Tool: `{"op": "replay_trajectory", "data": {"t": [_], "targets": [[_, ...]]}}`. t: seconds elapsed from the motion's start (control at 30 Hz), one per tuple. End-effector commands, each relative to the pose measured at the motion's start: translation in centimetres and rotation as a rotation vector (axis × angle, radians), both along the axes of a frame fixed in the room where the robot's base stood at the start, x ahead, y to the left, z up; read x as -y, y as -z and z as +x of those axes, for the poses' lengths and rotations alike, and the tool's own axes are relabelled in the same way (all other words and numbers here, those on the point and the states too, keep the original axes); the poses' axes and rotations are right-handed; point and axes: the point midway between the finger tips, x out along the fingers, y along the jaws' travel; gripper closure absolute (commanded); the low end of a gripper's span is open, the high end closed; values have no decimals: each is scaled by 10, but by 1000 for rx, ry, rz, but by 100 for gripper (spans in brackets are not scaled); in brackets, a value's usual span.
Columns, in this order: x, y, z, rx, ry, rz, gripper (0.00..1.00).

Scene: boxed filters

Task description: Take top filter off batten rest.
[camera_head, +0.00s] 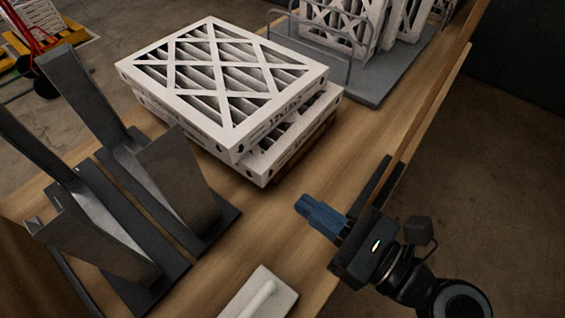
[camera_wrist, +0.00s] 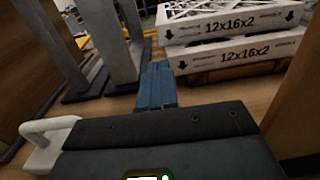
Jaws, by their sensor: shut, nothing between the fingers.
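The top filter (camera_head: 222,82) is a white-framed box with crossed diagonal strips over dark pleats. It lies flat on a second white filter (camera_head: 262,165), slightly offset from it. The batten rest (camera_head: 318,147) shows only as a wooden edge under the lower filter. In the wrist view, the top filter (camera_wrist: 228,27) and the lower filter (camera_wrist: 230,53) show their printed front edges, with the wood (camera_wrist: 235,73) beneath. My gripper (camera_head: 318,212) has blue fingers, shut and empty, in front of the stack near the bench edge. Its fingers (camera_wrist: 157,85) are apart from both filters.
A dark metal stand with upright plates (camera_head: 120,190) stands left of the stack. A white block with a handle (camera_head: 260,295) lies at the front. A grey tray with wire rack (camera_head: 380,88) holds more filters behind. A raised wooden edge (camera_head: 432,105) runs along the right.

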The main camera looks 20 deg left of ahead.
Motion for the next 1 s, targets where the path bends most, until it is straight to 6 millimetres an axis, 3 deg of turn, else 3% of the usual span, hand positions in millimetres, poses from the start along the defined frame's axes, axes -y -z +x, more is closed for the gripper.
{"op": "replay_trajectory", "data": {"t": [0.17, 0.6, 0.8, 1.0], "targets": [[-21, -1, 7, 0, -4, 1, 100], [-99, -1, 38, 2, -3, -1, 100], [-120, 0, 47, 2, 1, -1, 100], [-127, 0, 49, 2, 2, -2, 100]]}}
